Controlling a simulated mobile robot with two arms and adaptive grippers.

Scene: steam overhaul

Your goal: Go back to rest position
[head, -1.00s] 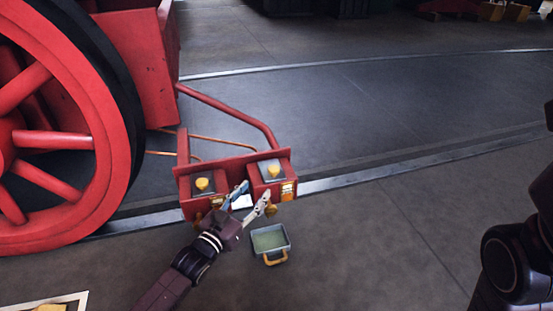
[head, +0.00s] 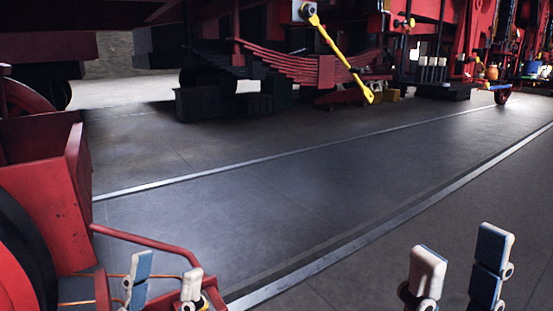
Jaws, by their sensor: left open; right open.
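My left gripper (head: 165,287) shows at the bottom left in the head view, its two fingers apart with nothing between them. It stands in front of the red frame with bent tubes (head: 150,245). My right gripper (head: 455,278) shows at the bottom right, fingers pointing up, open and empty over bare floor. The arms below both grippers are cut off by the lower picture edge.
A red wheel (head: 15,265) and red box-shaped part (head: 50,195) stand at the left. Two rails (head: 250,162) cross the grey floor, which is clear in the middle. A red locomotive underside with a yellow rod (head: 340,55) and dark blocks fills the back.

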